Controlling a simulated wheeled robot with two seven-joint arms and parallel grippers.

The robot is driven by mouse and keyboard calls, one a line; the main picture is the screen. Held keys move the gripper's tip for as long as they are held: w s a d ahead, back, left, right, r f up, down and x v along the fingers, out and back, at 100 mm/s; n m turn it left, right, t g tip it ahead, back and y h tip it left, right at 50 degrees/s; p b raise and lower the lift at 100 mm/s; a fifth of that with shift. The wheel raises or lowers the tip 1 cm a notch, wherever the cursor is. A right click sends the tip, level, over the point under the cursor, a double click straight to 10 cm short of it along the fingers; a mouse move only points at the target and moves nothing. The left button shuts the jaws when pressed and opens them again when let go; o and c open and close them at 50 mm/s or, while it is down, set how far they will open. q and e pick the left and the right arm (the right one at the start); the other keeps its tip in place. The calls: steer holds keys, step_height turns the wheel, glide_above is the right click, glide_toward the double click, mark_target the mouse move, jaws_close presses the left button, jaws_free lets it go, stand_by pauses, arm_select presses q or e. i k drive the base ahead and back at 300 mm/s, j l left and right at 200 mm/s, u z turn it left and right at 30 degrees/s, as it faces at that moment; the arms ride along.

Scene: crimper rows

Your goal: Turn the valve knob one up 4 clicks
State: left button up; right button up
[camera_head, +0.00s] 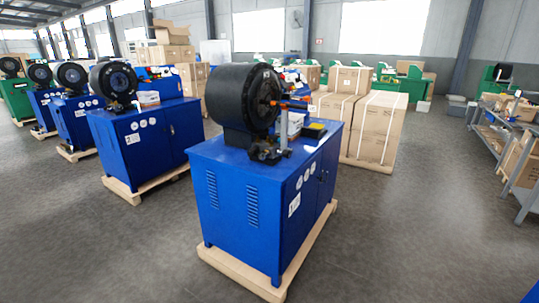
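The nearest crimper is a blue cabinet (235,210) with a large black round crimping head (232,97) on top, in the middle of the head view. Orange parts (297,104) stick out at the right of the head. A grey upright post (283,128) and a dark fitting (268,153) stand at its foot. I cannot make out which small part, if any, is the valve knob. Neither of my grippers is in view, and nothing touches the machine.
More blue crimpers (145,150) stand in a row to the left on wooden pallets. Strapped cartons (375,128) stand behind the nearest machine. A grey shelf bench (497,143) runs along the right. The grey floor (420,225) at front right and front left is clear.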

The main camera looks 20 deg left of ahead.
mark_target(286, 153)
steer(key=i+l+u, duration=0.55)
steer(key=l+u, duration=0.15)
steer(key=i+l+u, duration=0.3)
steer(key=l, duration=0.15)
steer(key=k, duration=0.05)
